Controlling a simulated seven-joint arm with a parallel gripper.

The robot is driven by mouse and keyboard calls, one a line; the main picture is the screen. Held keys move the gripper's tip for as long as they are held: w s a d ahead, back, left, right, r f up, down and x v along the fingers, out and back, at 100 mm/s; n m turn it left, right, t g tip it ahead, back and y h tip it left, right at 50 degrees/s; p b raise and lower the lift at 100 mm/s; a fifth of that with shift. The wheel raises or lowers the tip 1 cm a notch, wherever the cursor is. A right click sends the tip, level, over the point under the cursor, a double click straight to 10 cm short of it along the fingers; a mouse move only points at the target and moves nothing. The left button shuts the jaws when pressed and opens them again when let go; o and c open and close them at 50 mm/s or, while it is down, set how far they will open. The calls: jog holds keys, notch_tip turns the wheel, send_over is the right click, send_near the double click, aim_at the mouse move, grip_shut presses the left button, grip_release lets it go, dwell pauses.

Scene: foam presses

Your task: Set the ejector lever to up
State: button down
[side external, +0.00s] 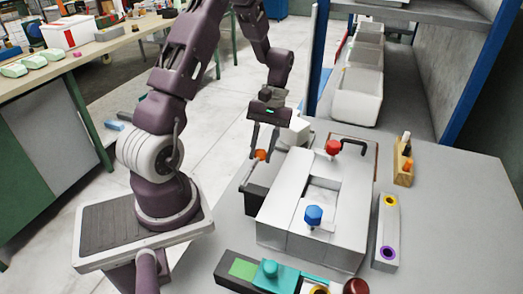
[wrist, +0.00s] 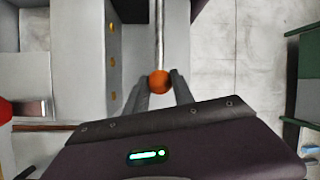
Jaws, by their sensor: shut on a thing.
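A lever with an orange ball knob (side external: 260,155) stands at the left side of the white press block (side external: 280,205). No label shows which lever is the ejector. My gripper (side external: 262,151) reaches down over this knob with one finger on each side. In the wrist view the orange knob (wrist: 159,82) sits between the fingertips of my gripper (wrist: 161,79), which is shut on it. A thin metal rod (wrist: 159,30) runs from the knob towards the top of that view. The lever's lower end is hard to make out in the side view.
The press carries a red knob (side external: 333,147) at the back and a blue knob (side external: 313,215) in front. A teal-topped unit (side external: 285,275) stands nearer the camera. A grey bar with coloured rings (side external: 387,235) lies to the right. Bare table lies further right.

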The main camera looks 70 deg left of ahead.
aim_at(259, 157)
jog(key=shift+r, duration=0.1)
jog(key=shift+s+d+r+t+y, duration=0.15)
jog(key=shift+r+t+y, duration=0.4)
jog(key=shift+r, duration=0.45)
jog(key=r+t+y, duration=0.1)
jog(key=r, duration=0.1)
jog(key=s+d+r+t+y, duration=0.1)
jog(key=r, duration=0.1)
jog(key=shift+d+t+y, duration=0.1)
jog(key=shift+t+y, duration=0.25)
jog(key=shift+s+d+r+t+y, duration=0.3)
jog(key=shift+r+t+y, duration=0.1)
jog(key=shift+r, duration=0.15)
jog(key=shift+s+d+r+t+y, duration=0.3)
jog(key=shift+r+t+y, duration=0.1)
jog(key=shift+r, duration=0.1)
jog(key=c, duration=1.1)
grip_release()
jog(key=shift+o, duration=0.2)
